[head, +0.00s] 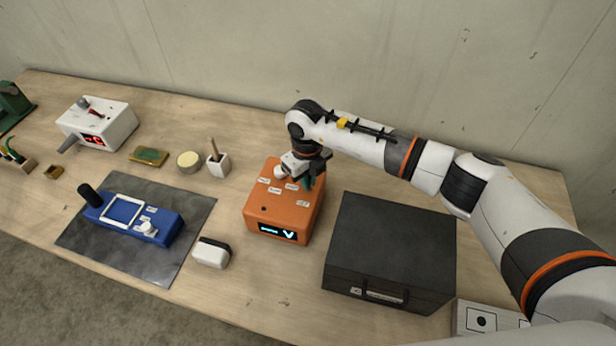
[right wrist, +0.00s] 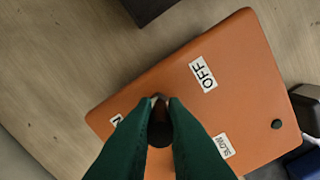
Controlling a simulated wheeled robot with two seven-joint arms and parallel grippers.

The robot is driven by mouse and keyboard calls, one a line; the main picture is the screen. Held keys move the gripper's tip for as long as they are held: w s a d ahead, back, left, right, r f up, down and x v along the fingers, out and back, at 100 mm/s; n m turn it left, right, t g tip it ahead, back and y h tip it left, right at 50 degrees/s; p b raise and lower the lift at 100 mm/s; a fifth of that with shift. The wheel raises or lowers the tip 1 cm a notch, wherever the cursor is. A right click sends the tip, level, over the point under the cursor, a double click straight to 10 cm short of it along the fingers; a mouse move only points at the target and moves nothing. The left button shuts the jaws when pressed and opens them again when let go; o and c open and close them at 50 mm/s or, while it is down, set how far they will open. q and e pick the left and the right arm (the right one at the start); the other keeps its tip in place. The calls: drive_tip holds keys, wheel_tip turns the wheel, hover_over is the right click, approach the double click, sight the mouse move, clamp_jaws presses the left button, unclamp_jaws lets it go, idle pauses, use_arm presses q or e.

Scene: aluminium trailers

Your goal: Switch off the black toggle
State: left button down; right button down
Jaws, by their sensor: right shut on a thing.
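The orange box (head: 280,205) stands on the table, with white labels on top and a lit display on its front. My right gripper (head: 312,182) reaches down over its back right part. In the right wrist view the green fingers of my right gripper (right wrist: 160,104) are shut on the black toggle (right wrist: 159,132), a dark stub on the orange top (right wrist: 150,85). The toggle lies between an OFF label (right wrist: 203,74), a SLOW label (right wrist: 223,146) and a third label mostly hidden by a finger. In the head view the gripper hides the toggle. My left gripper is out of view.
A black case (head: 390,245) stands close on the right of the orange box. A white-and-black block (head: 211,253), a blue device (head: 135,217) on a dark mat (head: 85,240) and a white cup (head: 218,165) are to the left. Bare table lies in front.

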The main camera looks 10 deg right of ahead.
drive_tip(key=t+b, duration=0.1)
drive_tip(key=b, duration=0.1)
drive_tip(key=s+t+h+b, duration=0.1)
drive_tip(key=b, duration=0.1)
drive_tip(key=f+t+b, duration=0.1)
drive_tip(key=b, duration=0.2)
drive_tip(key=shift+s+a+t+h, duration=0.2)
drive_tip(key=shift+a+t+h, duration=0.1)
drive_tip(key=shift+a+t, duration=0.1)
drive_tip(key=shift+s+r+t+b, duration=0.15)
drive_tip(key=shift+t+b, duration=0.15)
drive_tip(key=shift+b, duration=0.35)
drive_tip(key=shift+r, duration=0.15)
drive_tip(key=c, duration=1.5)
unclamp_jaws()
drive_tip(key=shift+r, duration=0.1)
